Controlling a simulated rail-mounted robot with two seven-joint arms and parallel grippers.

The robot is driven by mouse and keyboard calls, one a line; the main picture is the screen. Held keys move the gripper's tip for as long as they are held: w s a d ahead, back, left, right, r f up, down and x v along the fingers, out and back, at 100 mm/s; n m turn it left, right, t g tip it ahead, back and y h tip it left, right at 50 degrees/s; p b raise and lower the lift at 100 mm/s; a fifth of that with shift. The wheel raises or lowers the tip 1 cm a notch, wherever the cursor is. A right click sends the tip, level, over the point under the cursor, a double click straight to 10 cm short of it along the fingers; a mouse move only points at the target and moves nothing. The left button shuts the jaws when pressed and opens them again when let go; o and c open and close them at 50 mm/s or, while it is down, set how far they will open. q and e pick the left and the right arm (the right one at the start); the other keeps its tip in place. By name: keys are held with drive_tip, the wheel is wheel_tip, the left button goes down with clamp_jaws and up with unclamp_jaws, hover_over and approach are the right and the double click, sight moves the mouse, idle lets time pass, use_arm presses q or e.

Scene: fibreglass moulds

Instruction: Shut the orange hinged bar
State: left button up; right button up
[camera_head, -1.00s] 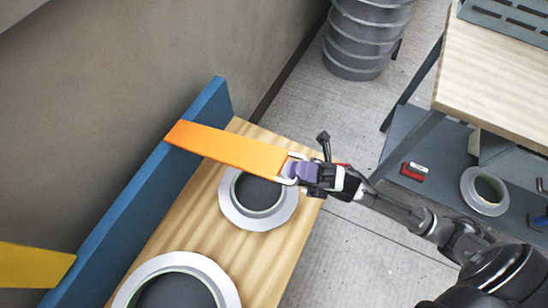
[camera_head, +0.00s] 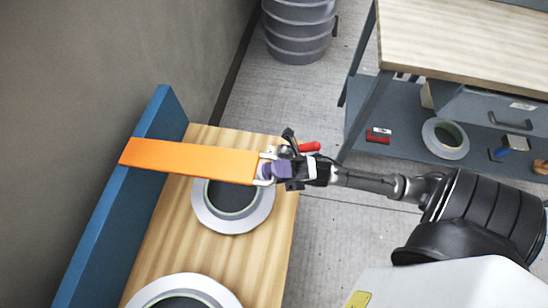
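The orange hinged bar (camera_head: 190,160) runs from the blue upright board (camera_head: 125,195) on the left across the wooden bench top. It passes above the upper part of a round grey mould (camera_head: 232,218). My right gripper (camera_head: 265,169) is at the bar's right end, with its light fingertips apart at the end's upper and lower corners. A purple part shows between the fingers. I cannot tell whether they clamp the bar or only touch it. The bar's hinge is not clearly seen. My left gripper is not in view.
A second round mould (camera_head: 205,282) lies nearer on the wooden top (camera_head: 165,248). A red handle-like part (camera_head: 309,147) shows just beyond my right gripper. A wood-topped workbench (camera_head: 450,45) with a lower shelf stands at right. A grey ribbed drum (camera_head: 298,35) stands behind. Floor lies between.

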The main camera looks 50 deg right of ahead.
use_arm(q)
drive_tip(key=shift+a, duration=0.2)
use_arm(e)
drive_tip(key=o, duration=0.4)
drive_tip(key=shift+s+d+f, duration=0.15)
drive_tip(key=shift+d+f, duration=0.1)
drive_tip(key=shift+f, duration=0.1)
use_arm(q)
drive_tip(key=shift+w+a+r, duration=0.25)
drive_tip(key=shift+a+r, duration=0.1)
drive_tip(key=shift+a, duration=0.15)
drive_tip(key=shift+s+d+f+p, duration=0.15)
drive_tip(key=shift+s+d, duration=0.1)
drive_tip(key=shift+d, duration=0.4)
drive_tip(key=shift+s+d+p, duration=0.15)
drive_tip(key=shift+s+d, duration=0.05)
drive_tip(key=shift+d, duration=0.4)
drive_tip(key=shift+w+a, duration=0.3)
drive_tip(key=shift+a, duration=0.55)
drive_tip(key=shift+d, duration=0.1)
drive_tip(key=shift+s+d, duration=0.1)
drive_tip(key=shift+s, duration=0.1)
use_arm(e)
drive_tip(key=v, duration=1.3)
drive_tip(key=shift+s, duration=0.1)
